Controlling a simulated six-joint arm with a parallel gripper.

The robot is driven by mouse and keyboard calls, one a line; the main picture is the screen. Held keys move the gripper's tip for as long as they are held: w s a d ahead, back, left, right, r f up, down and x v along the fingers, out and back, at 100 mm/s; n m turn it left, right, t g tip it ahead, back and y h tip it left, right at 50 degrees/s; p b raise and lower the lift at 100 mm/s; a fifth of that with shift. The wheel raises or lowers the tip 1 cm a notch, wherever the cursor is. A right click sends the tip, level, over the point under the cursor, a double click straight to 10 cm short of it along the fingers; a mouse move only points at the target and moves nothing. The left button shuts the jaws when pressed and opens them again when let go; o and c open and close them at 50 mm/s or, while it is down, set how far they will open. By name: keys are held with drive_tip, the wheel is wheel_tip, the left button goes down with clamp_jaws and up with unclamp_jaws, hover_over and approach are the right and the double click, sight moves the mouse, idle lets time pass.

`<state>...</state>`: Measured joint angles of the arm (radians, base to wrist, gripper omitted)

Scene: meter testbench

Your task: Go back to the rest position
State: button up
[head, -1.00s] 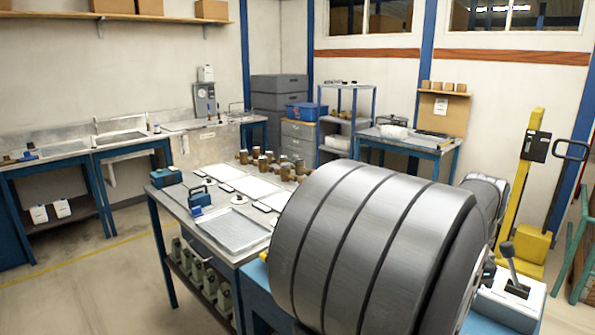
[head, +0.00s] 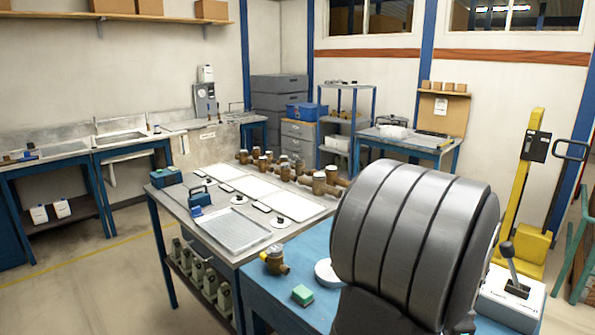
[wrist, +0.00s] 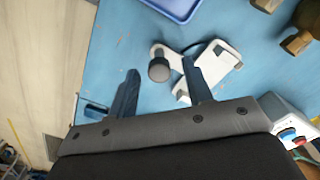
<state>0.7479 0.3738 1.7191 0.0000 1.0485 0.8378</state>
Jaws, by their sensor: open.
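My gripper (wrist: 160,66) shows in the wrist view with its two dark fingers spread apart and nothing between them. It is above a blue bench top (wrist: 115,45). A white fixture with a dark round knob (wrist: 159,69) lies beyond the fingertips, and one finger overlaps part of it. In the head view my large grey arm link fills the lower right, and the gripper itself is not visible there.
A white lever box (head: 509,291) stands at right. Several brass meters (head: 318,182) line the grey table. Floor at left is clear.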

drive_tip(key=shift+s+d+f+n, duration=0.2)
drive_tip(key=shift+s+d+n, duration=0.3)
drive_tip(key=shift+n, duration=0.5)
wheel_tip(320, 180, up, 17)
drive_tip(key=f+n, duration=0.2)
drive_tip(key=f, duration=0.2)
drive_tip(key=f+n, duration=0.3)
drive_tip(key=f, duration=0.1)
drive_tip(key=w+a+f+n, duration=0.1)
drive_tip(key=f+n, duration=0.2)
drive_tip(key=f, duration=0.2)
drive_tip(key=shift+a, duration=0.1)
drive_tip(key=shift+r, duration=0.8)
